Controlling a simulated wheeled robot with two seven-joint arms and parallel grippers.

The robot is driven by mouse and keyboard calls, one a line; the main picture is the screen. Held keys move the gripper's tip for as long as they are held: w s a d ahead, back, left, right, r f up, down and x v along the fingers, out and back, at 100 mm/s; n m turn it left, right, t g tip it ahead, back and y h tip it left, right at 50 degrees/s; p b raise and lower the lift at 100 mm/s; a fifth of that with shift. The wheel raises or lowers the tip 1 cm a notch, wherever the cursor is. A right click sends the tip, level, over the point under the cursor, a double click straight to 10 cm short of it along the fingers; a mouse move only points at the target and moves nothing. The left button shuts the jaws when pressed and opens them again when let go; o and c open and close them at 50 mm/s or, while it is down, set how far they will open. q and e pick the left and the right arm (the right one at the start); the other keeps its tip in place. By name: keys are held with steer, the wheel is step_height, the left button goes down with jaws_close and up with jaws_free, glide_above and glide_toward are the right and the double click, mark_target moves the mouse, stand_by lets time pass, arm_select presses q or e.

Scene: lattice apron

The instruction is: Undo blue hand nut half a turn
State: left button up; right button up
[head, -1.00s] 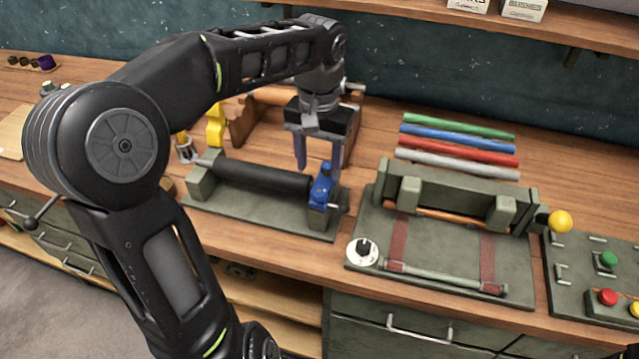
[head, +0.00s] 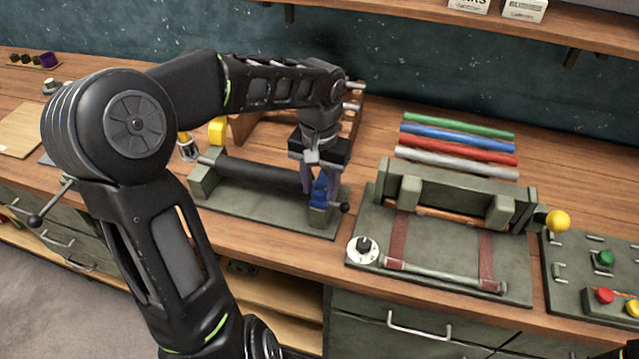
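The blue hand nut (head: 319,192) sits upright on the right end block of a green fixture (head: 270,222) that carries a dark roller (head: 258,173). My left gripper (head: 320,186) points down over the nut, with one finger on its left side and one on its right. The fingers hide part of the nut. I cannot tell whether they touch it or are closed on it.
A small black-knobbed lever (head: 344,207) sticks out right of the nut. To the right stands a green frame fixture (head: 450,255) with a white dial (head: 362,250). Coloured rods (head: 458,138) lie behind it. A button panel (head: 590,265) is at far right.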

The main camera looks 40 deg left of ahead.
mark_target(319, 191)
arm_select(q)
jaws_close()
steer(key=shift+w+f+n+b, duration=0.1)
steer(key=shift+f+n+b, duration=0.15)
steer(key=shift+n+b, duration=0.8)
steer(key=shift+r+n+b, duration=0.1)
steer(key=shift+n+b, duration=0.15)
steer(key=shift+b, duration=0.15)
steer(key=shift+r+n, duration=0.1)
steer(key=shift+n, duration=0.2)
steer(key=shift+r, duration=0.1)
steer(key=shift+o, duration=1.8)
jaws_free()
steer(key=shift+r+b, duration=0.3)
steer(key=shift+r, duration=3.6)
